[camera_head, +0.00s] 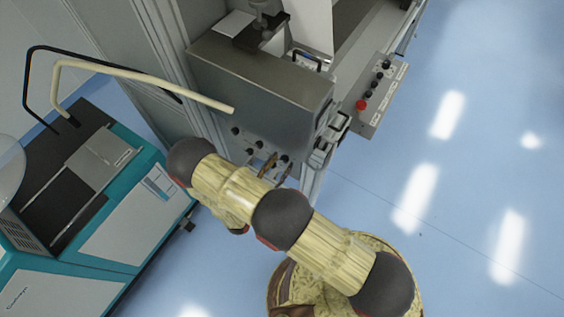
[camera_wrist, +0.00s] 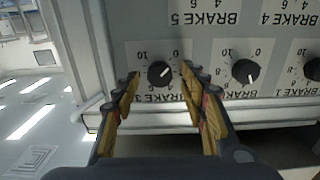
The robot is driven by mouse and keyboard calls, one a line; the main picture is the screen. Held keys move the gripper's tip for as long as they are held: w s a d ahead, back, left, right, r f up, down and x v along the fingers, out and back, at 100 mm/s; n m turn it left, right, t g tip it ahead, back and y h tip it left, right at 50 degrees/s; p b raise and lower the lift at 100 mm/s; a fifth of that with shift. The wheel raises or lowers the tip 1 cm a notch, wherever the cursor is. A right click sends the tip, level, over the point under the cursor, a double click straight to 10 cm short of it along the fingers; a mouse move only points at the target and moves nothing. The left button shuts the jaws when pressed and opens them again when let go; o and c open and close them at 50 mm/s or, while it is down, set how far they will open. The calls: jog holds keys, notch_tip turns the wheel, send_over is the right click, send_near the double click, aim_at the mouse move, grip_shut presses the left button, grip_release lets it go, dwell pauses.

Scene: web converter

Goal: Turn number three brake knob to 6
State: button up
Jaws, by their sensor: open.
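The brake 3 knob (camera_wrist: 158,72) is round and black with a white pointer mark. It sits on a pale panel in the wrist view, with an upside-down "BRAKE 3" label partly behind my fingers. Its pointer is toward the right in the picture, near the 0 side of the scale; the exact value is hard to read. My gripper (camera_wrist: 161,71) is open, one finger on each side of the knob, with a visible gap on both sides. In the head view my gripper (camera_head: 272,166) is at the front panel (camera_head: 262,136), and my arm hides part of it.
The brake 2 knob (camera_wrist: 245,71) is close to the right finger, and the brake 1 knob (camera_wrist: 312,68) is farther right. A control box with a red button (camera_head: 361,104) stands right of the machine. A teal machine (camera_head: 120,225) stands left. The floor at right is clear.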

jog(key=shift+w+d, duration=0.4)
jog(key=shift+w, duration=0.1)
jog(key=c, duration=0.3)
jog(key=c, duration=0.8)
grip_shut()
